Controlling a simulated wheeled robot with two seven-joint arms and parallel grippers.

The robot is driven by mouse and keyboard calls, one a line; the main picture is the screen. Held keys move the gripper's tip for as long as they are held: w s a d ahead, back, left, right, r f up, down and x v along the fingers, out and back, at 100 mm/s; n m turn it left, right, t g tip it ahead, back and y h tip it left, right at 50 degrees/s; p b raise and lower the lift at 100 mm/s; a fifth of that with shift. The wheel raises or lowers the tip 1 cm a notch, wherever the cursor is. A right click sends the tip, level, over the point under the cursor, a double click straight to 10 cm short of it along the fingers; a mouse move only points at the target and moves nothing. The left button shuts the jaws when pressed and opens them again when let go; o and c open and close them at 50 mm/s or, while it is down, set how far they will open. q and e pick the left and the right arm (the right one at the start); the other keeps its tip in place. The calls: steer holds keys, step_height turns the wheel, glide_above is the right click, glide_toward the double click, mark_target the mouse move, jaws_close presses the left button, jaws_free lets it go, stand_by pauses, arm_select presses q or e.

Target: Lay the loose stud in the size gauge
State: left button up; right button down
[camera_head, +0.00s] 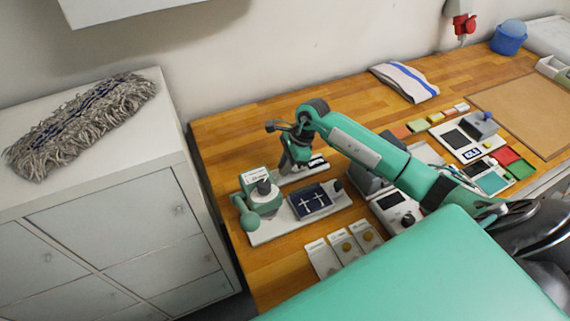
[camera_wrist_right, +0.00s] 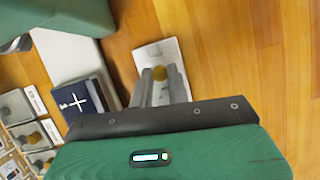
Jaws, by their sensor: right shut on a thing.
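My right gripper (camera_head: 290,163) points down over a low white plate with a dark slot (camera_head: 302,175), which may be the size gauge. In the right wrist view the right gripper (camera_wrist_right: 160,76) is shut on a brass-coloured round stud (camera_wrist_right: 160,72). The white plate (camera_wrist_right: 147,53) lies beneath and beyond the fingertips there. I cannot tell whether the stud touches the plate. The fingers hide part of the plate. My left gripper is not in view.
Left of the gripper stands a green press (camera_head: 262,190) on a white base, beside a dark blue piece with white crosses (camera_head: 312,200). Several white cards with studs (camera_head: 347,247) lie in front. A folded striped cloth (camera_head: 405,82) lies behind. Bare wood is free at the back left.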

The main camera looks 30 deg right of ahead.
steer(key=shift+f, duration=0.5)
steer(key=shift+f, duration=0.15)
steer(key=c, duration=1.3)
jaws_free()
steer(key=shift+c, duration=0.2)
